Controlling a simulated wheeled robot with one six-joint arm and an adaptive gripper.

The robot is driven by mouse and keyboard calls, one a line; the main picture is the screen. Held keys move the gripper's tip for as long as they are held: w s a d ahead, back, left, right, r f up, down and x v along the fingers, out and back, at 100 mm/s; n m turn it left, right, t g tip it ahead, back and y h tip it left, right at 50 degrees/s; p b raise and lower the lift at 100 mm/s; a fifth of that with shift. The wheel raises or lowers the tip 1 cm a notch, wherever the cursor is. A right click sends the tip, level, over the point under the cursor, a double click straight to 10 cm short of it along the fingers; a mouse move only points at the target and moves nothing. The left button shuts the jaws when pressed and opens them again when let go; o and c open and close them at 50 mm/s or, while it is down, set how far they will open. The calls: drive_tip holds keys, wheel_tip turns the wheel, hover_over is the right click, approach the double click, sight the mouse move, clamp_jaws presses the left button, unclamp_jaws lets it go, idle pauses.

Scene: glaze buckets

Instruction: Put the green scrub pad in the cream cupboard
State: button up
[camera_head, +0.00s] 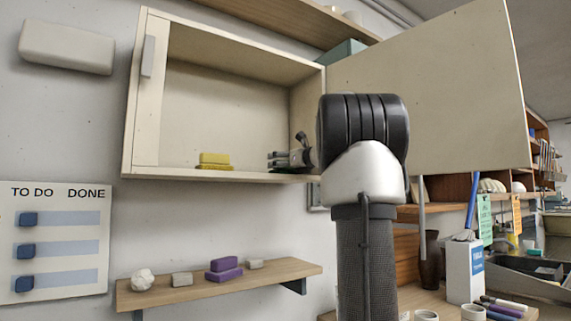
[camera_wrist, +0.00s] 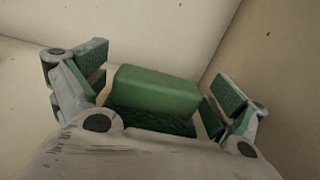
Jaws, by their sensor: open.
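The cream cupboard (camera_head: 152,88) hangs on the wall with its large door (camera_head: 440,95) swung open to the right. My gripper (camera_head: 277,160) is inside it, low near the right side wall. In the wrist view, my gripper (camera_wrist: 168,84) is open, with its green-padded fingers apart on either side of the green scrub pad (camera_wrist: 158,88). The pad is a green block with a darker, rough layer at its near lower side. It appears to rest on the cupboard floor near a corner. In the head view I cannot make the pad out.
A yellow sponge block (camera_head: 214,160) sits on the cupboard floor to the left of my gripper. Below, a wooden shelf (camera_head: 215,286) holds purple blocks (camera_head: 223,270), small grey pieces and a white lump (camera_head: 142,279). The cupboard floor between sponge and gripper is clear.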

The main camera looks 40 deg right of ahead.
drive_tip(key=shift+r, duration=0.1)
drive_tip(key=s, duration=1.2)
drive_tip(key=s+a+f+n+g+y, duration=0.2)
drive_tip(key=s+a+f+n+g, duration=0.2)
drive_tip(key=a+f+n, duration=0.6)
drive_tip(key=s+a+f+n+g+y, duration=0.2)
drive_tip(key=s+a+f+n+g, duration=0.15)
drive_tip(key=a+f+n, duration=0.6)
drive_tip(key=s+a+f+n+g+h, duration=0.3)
drive_tip(key=s+f+n+g, duration=0.3)
drive_tip(key=s+f+n, duration=0.9)
wheel_tip(320, 180, down, 4)
drive_tip(key=shift+s+a+f+n, duration=0.2)
drive_tip(key=shift+a+n, duration=0.1)
drive_tip(key=shift+n, duration=0.75)
